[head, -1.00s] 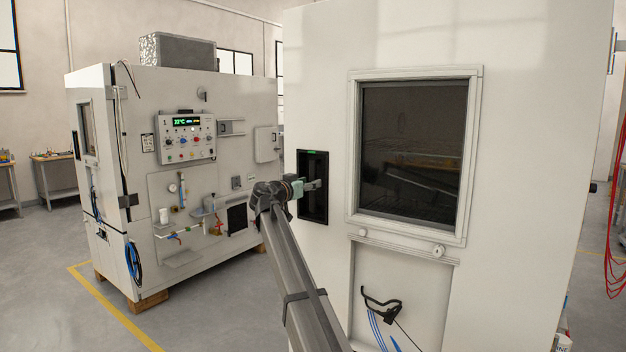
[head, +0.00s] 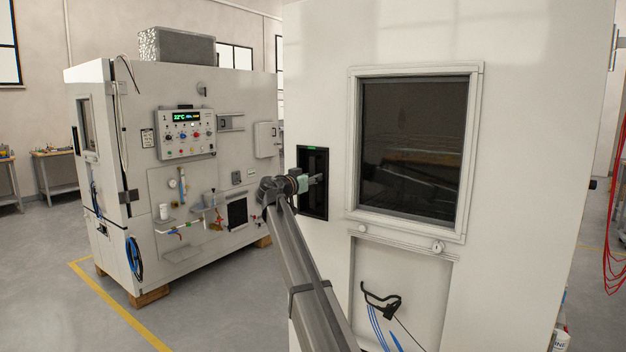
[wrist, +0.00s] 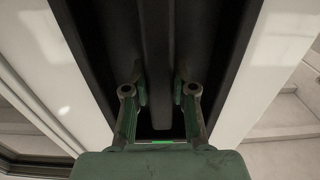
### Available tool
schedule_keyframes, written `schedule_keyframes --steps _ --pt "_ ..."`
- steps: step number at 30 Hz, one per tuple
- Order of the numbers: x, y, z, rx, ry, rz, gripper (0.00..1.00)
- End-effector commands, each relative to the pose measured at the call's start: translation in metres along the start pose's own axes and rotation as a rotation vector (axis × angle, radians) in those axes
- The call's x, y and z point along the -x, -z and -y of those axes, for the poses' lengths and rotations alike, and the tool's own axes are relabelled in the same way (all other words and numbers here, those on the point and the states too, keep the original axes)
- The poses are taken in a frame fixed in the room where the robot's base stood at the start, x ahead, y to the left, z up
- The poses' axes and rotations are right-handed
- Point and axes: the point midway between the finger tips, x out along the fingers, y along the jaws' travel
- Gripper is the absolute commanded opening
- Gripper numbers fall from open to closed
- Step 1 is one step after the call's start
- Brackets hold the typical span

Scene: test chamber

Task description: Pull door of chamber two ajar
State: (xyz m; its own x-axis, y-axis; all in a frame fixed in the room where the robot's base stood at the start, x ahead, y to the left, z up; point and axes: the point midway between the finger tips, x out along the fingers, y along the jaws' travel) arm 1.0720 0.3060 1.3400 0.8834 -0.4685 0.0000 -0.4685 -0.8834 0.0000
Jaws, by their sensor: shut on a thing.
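The near white chamber's door (head: 530,120) fills the right half of the head view, with a large dark window (head: 414,150). The door looks shut; no gap shows along its edge. Left of the window is a black recessed handle panel (head: 312,208) with a small green light at its top. My gripper (head: 316,180) reaches into this recess. In the wrist view, its two fingers (wrist: 160,88) stand on either side of a dark handle bar (wrist: 157,45) and are shut on it. The finger pads are partly hidden by the bar and shadow.
Another white chamber (head: 100,235) with a control panel (head: 186,133) stands at the left on wooden blocks. A black hook with blue cables (head: 381,300) hangs below the window. Open grey floor (head: 50,290) with a yellow line lies at the left front.

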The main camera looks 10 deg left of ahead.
Motion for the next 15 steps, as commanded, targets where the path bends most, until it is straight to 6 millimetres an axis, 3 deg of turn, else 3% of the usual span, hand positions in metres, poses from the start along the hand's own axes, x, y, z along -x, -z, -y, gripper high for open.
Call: schedule_keyframes --steps 9,15 --pt "0.02 -0.004 0.0 -0.001 0.001 0.0 0.0" --pt "0.021 -0.001 0.0 0.0 -0.001 0.001 0.0"
